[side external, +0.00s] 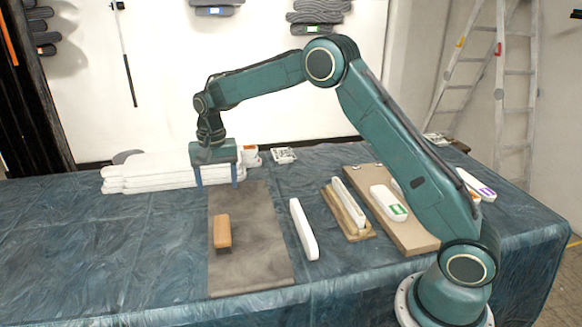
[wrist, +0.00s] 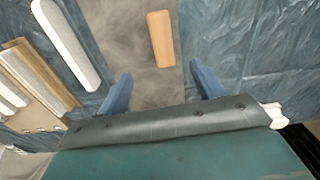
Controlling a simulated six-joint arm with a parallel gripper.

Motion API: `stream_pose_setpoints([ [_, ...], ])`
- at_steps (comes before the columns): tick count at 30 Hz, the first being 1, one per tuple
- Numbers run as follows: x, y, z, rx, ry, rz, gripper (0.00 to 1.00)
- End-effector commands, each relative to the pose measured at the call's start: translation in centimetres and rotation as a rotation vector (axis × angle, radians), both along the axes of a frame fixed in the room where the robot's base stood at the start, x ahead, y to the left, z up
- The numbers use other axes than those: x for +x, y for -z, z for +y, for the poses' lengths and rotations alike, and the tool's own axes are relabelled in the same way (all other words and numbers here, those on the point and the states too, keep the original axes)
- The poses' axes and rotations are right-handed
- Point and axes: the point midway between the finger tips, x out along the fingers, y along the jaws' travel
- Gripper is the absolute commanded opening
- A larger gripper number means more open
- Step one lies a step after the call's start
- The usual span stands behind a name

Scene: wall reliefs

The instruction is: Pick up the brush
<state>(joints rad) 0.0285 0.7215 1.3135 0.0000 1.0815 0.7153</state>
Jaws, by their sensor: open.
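An orange-brown oblong block (side external: 222,231), which appears to be the brush, lies on a grey-brown mat (side external: 255,260). Bristles cannot be made out. In the wrist view the brush (wrist: 161,38) lies lengthwise beyond the fingertips, roughly in line with the gap between them. My gripper (side external: 216,182) is open and empty, its blue fingers pointing down above the far end of the mat. In the wrist view my gripper's fingers (wrist: 161,74) stand wide apart with nothing between them.
A long white bar (side external: 304,229) lies right of the mat. Further right are a wooden holder with a white piece (side external: 348,208) and a board (side external: 400,230) with white items. Stacked white slabs (side external: 150,171) lie at the back left. The cloth left of the mat is clear.

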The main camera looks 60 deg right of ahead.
Motion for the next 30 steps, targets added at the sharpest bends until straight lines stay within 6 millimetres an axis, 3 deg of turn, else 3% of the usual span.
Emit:
stream_pose_setpoints([
  [5, 1.1, 2.3, -0.1, 0.001, 0.034, 0.021, 0.67],
  [20, 1.3, 4.2, -0.1, 0.001, 0.042, 0.027, 0.67],
  [30, 1.3, 9.1, -0.1, 0.001, 0.042, 0.028, 0.67],
])
